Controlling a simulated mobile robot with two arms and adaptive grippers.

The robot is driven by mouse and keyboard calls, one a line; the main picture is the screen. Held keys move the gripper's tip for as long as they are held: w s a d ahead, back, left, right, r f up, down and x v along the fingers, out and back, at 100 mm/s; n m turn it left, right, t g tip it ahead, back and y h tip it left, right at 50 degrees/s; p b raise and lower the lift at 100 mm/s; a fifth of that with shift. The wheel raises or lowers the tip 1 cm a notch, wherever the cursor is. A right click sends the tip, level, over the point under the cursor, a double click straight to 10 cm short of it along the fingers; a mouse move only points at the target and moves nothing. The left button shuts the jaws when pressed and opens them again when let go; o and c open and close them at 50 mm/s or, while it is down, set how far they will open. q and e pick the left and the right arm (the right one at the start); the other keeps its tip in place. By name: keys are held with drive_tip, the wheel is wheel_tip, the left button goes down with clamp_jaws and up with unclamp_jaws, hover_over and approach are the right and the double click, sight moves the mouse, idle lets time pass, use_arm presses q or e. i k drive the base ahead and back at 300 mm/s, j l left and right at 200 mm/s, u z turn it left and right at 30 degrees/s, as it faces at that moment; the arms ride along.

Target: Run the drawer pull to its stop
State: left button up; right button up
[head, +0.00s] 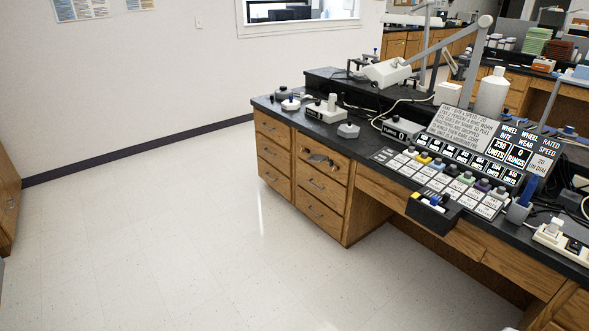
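A wooden cabinet at the left end of the bench has two columns of shut-looking drawers, each with a metal pull. The top drawer of the right column (338,172) has a larger grey and dark pull (321,159) on its front, and its exact shape is too small to tell. Below it is a pull on the middle drawer (317,184). The left column's top drawer (272,130) has a plain thin pull. Neither of my grippers is in the head view.
The dark bench top (355,140) carries control boxes, an instruction board (462,137) and a tray of labelled cards with coloured knobs (458,180). A black holder with blue and yellow tools (434,210) juts from the front edge. The floor (180,240) before the drawers is clear.

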sight(321, 158)
drive_tip(key=i+j+z, duration=0.2)
drive_tip(key=i, duration=0.35)
drive_tip(key=i+j+z, duration=0.2)
drive_tip(key=i, duration=0.3)
drive_tip(key=i+j+z, duration=0.2)
drive_tip(key=i+j, duration=0.15)
drive_tip(key=i, duration=0.15)
